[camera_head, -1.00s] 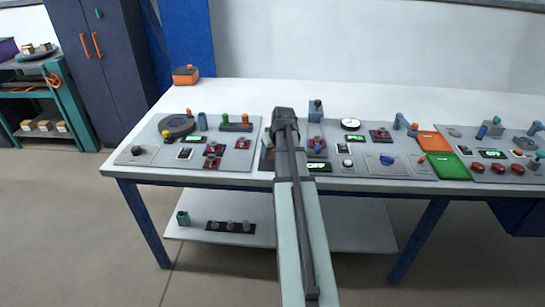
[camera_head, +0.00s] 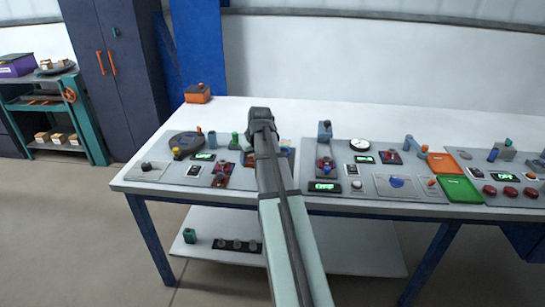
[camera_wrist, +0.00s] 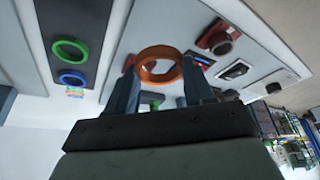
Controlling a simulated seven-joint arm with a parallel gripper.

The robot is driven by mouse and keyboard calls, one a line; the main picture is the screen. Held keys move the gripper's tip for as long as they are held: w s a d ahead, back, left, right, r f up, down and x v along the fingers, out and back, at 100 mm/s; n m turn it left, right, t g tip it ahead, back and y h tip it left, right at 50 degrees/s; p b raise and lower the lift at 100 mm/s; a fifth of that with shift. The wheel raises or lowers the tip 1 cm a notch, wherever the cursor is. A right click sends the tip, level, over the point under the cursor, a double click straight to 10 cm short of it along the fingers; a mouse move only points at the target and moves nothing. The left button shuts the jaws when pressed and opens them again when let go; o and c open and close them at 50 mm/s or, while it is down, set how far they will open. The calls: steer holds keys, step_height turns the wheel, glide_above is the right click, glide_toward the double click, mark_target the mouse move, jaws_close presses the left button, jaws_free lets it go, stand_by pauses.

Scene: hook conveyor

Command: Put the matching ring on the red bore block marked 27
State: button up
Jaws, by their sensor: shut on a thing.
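In the wrist view an orange ring (camera_wrist: 145,74) is held between the two fingers of my gripper (camera_wrist: 159,66), its opening showing. A red block with a round raised mouth (camera_wrist: 219,38) lies on the grey panel, up and right of the ring and apart from it. In the head view two red blocks (camera_head: 222,168) (camera_head: 220,182) sit on the left panel, left of my arm. I cannot read a 27 on any block. My arm hides the gripper's fingertips and most of the area beneath them in the head view.
A green ring (camera_wrist: 69,50) and a blue ring (camera_wrist: 72,78) lie on a dark strip at left in the wrist view. The white table (camera_head: 310,112) is clear behind the panels. A blue upright fixture (camera_head: 325,130) and a gauge (camera_head: 360,145) stand right of my arm.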

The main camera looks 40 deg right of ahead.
steer(key=shift+n+y, duration=0.3)
steer(key=shift+n, duration=0.5)
steer(key=shift+w+a+f, duration=0.65)
steer(key=shift+w+a, duration=0.05)
steer(key=shift+w, duration=1.55)
steer(key=shift+w+a+f, duration=0.65)
steer(key=shift+w+a, duration=0.05)
steer(key=shift+w, duration=1.6)
steer(key=shift+w+a+f, duration=0.65)
steer(key=shift+w+a, duration=0.05)
steer(key=shift+w, duration=1.55)
steer(key=shift+f, duration=1.35)
